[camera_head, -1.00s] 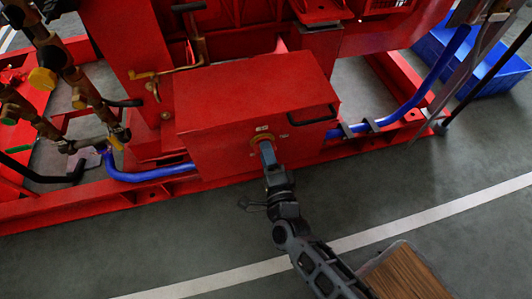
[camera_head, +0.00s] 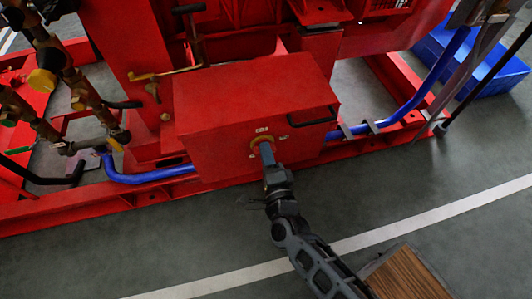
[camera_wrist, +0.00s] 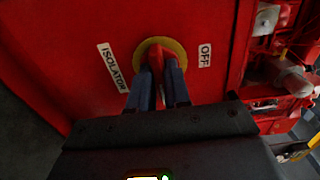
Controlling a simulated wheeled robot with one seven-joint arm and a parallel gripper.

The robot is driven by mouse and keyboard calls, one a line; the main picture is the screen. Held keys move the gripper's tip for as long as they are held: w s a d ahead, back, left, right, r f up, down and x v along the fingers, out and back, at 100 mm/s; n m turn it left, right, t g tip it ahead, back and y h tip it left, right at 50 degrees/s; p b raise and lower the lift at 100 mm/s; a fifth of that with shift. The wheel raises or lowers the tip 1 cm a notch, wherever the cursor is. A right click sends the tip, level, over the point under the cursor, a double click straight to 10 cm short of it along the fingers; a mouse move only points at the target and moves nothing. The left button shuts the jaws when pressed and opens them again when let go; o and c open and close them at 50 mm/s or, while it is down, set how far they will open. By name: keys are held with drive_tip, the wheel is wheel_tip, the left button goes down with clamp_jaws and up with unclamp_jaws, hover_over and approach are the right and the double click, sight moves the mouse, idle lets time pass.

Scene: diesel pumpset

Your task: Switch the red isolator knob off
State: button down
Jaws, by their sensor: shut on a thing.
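The red isolator knob (camera_wrist: 156,62) stands on a round yellow plate (camera_wrist: 176,45) on the front of a red box. In the wrist view, an "ISOLATOR" label (camera_wrist: 112,67) is left of the plate and an "OFF" label (camera_wrist: 205,55) is right of it. My gripper (camera_wrist: 157,74) is shut on the knob, one finger on each side, with the knob's red edge showing between the fingers. In the head view, my gripper (camera_head: 265,150) reaches the yellow plate (camera_head: 263,138) on the red box (camera_head: 250,90); the knob itself is hidden there.
A dark handle (camera_head: 312,117) is on the box right of the plate. Blue pipes (camera_head: 150,175) run along the red base frame on both sides. A blue crate (camera_head: 480,65) stands at the back right.

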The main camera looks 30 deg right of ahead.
drive_tip(key=shift+n, duration=0.3)
drive_tip(key=shift+n+p, duration=2.6)
drive_tip(key=shift+n, duration=5.8)
drive_tip(key=c, duration=1.2)
unclamp_jaws()
drive_tip(key=shift+o, duration=0.2)
drive_tip(key=p+v, duration=0.1)
drive_tip(key=v, duration=0.7)
drive_tip(key=shift+p, duration=0.3)
